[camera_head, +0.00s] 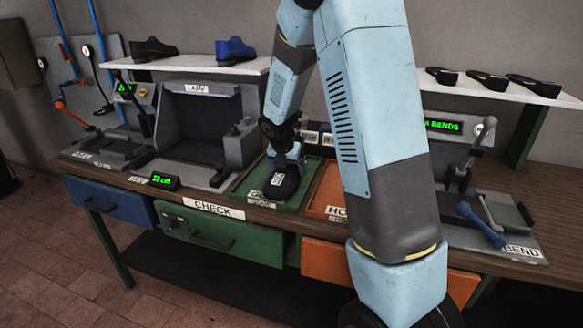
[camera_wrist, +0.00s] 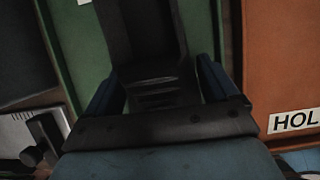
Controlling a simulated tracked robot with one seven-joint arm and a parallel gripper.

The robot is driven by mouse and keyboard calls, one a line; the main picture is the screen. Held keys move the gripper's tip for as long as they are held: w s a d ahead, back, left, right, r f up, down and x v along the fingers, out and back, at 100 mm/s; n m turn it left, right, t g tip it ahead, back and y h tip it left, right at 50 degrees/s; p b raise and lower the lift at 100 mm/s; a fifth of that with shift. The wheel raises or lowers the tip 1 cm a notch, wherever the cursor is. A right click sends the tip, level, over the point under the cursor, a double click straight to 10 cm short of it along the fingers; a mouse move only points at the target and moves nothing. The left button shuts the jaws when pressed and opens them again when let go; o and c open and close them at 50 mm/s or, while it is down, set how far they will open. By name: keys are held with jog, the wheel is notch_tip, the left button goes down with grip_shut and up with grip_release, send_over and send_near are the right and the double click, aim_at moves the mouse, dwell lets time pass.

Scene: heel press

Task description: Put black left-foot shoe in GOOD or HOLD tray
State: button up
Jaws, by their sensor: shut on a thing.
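My gripper (camera_head: 289,158) points down over the green tray (camera_head: 243,190) and is shut on a black shoe (camera_head: 285,187). In the wrist view the shoe (camera_wrist: 143,30) is a dark strip between the two blue-edged fingers (camera_wrist: 157,88), with green tray floor (camera_wrist: 75,35) on both sides. Whether the sole touches the tray floor is unclear. The green tray's front label is partly covered by the shoe. The orange HOLD tray (camera_head: 322,190) lies just to the right, partly hidden by my arm; its label also shows in the wrist view (camera_wrist: 294,121).
A dark lamp booth (camera_head: 203,130) stands left of the green tray, with a grey box (camera_head: 241,145) close to the gripper. A bend fixture with a blue lever (camera_head: 481,223) is at right. Shelves behind hold a black shoe (camera_head: 153,49), a blue shoe (camera_head: 235,50) and several dark shoes (camera_head: 487,80).

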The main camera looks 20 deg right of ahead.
jog(key=shift+f, duration=0.3)
dwell(0.4)
jog(key=o, duration=1.2)
jog(key=v, duration=1.4)
jog(key=s+r+m+y, duration=0.1)
jog(key=s+r+m, duration=0.2)
jog(key=s+m, duration=0.6)
jog(key=s+d+r+m+t, duration=0.1)
jog(key=s+r+m, duration=0.3)
jog(key=s+m, duration=0.6)
jog(key=s+d+r+m+t+y, duration=0.1)
jog(key=s+r+m, duration=0.3)
jog(key=s+m, duration=0.5)
jog(key=shift+s+d+r+m+y, duration=0.1)
jog(key=shift+s+m+y, duration=0.25)
jog(key=shift+s, duration=0.55)
